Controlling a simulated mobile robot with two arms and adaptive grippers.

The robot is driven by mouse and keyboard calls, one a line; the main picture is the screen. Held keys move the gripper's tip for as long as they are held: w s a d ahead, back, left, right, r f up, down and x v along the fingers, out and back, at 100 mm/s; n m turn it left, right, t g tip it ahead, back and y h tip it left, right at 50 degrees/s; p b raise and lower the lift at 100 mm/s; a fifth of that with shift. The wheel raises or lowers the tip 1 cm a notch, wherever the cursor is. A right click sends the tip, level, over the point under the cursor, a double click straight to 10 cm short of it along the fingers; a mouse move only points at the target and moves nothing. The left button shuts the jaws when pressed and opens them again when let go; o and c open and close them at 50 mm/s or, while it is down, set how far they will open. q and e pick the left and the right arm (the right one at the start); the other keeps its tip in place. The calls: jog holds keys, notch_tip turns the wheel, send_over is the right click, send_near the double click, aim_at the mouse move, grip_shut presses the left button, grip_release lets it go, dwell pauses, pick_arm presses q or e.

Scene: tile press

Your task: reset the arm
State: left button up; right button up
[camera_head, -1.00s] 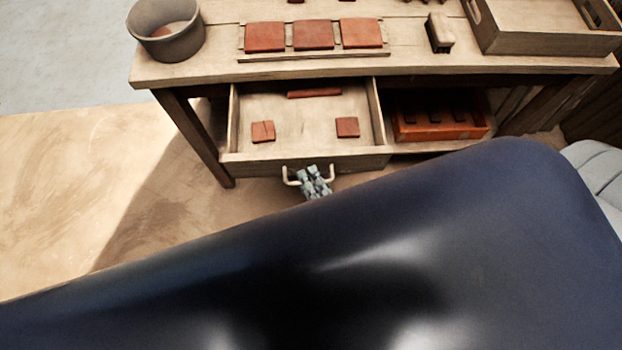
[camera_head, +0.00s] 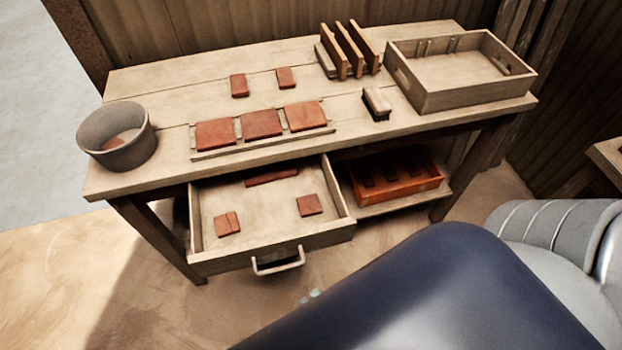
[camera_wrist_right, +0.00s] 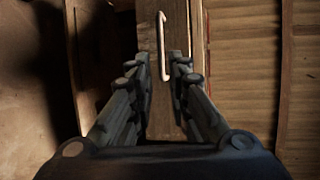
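The fingertips of my right gripper (camera_head: 310,296) just show past my dark arm in the head view, below and apart from the drawer handle (camera_head: 278,262). In the right wrist view my right gripper (camera_wrist_right: 165,68) has its two fingers spread with nothing between them. The pale handle (camera_wrist_right: 162,45) lies ahead of the fingertips there. The drawer (camera_head: 265,205) is pulled open under the table, with small red tiles (camera_head: 310,205) and a reddish bar (camera_head: 271,176) inside. My left gripper is not in view.
The wooden table (camera_head: 170,80) carries a grey bucket (camera_head: 117,138), a rack of red tiles (camera_head: 262,124), a brush (camera_head: 376,102), upright boards (camera_head: 350,50) and a wooden tray (camera_head: 460,98). An orange crate (camera_head: 395,180) stands on the lower shelf. Floor left of the drawer is clear.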

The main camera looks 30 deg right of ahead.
dwell(0.4)
notch_tip(320, 180, down, 26)
jog(key=s+d+n+g+y, duration=0.1)
jog(key=s+d+n+g, duration=0.2)
jog(key=n+g, duration=0.65)
jog(key=s+d+f+n+g+h, duration=0.1)
jog(key=s+d+f+n+g, duration=0.1)
jog(key=s+d+f+n, duration=0.2)
jog(key=s+d+f+n+g+h, duration=0.2)
jog(key=s+d+f+n, duration=0.3)
jog(key=f, duration=0.5)
jog(key=shift+s+f+n+g, duration=0.3)
jog(key=shift+s+n+g, duration=0.35)
jog(key=shift+n, duration=0.1)
